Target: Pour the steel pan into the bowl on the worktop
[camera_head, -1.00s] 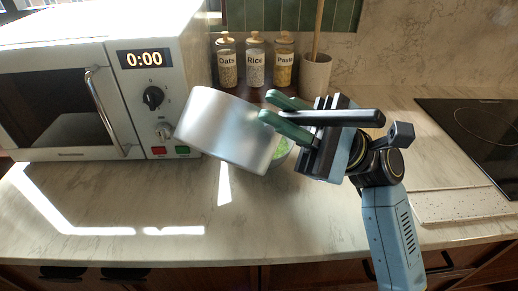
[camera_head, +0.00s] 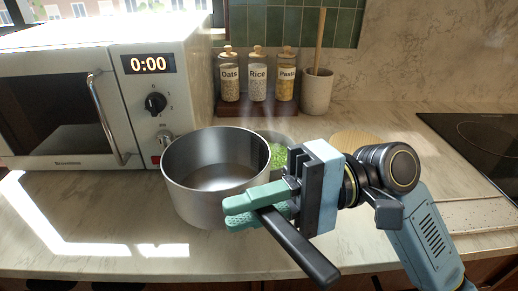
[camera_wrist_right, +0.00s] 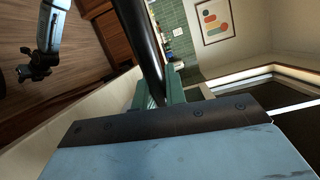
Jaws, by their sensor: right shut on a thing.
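The steel pan (camera_head: 190,205) is held close to upright above the worktop, its open top facing up and toward me. I cannot tell whether its inside holds anything clear. My right gripper (camera_head: 258,203) has its green fingers shut on the pan's black handle (camera_head: 300,248), which also shows in the wrist view (camera_wrist_right: 140,40). The bowl (camera_head: 290,140) stands on the worktop behind the pan and gripper, with green bits inside. The pan hides much of the bowl. My left gripper does not show in the head view.
The microwave (camera_head: 130,100) stands left, close to the pan. Several labelled jars (camera_head: 258,75) on a dark wooden stand and a utensil pot (camera_head: 317,90) are behind. A round wooden piece (camera_head: 355,138) lies behind my wrist; the black hob (camera_head: 480,140) is right. The front left worktop is clear.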

